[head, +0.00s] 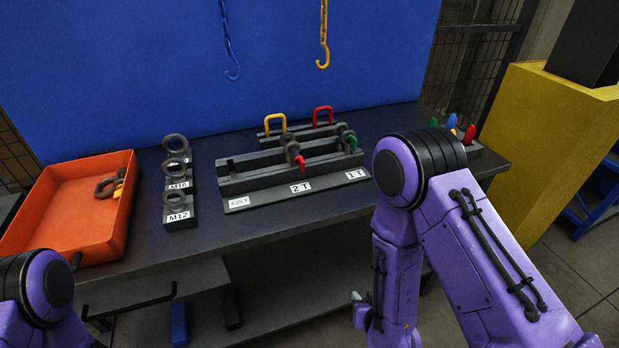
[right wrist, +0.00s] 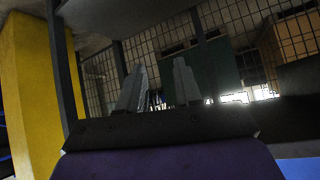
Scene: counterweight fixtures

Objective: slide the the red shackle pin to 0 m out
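The red shackle pin (head: 300,163) sits at the front of a grey shackle (head: 291,148) in the dark rail fixture (head: 250,182), by the 2 T label. A green pin (head: 353,144) sits in a second grey shackle (head: 345,133) by the 1 T label. How far each pin sticks out is too small to measure. My right gripper (head: 358,298) hangs low in front of the bench, well away from the pin. The right wrist view shows its two fingers (right wrist: 161,72) apart with nothing between them. My left arm shows at the lower left, its gripper out of view.
An orange tray (head: 75,225) holding rings stands at the left. Labelled ring stands (head: 180,187) are beside it. Yellow (head: 275,120) and red (head: 323,111) handles stand behind the fixture. Hooks (head: 323,58) hang above. A yellow cabinet (head: 540,150) is at the right.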

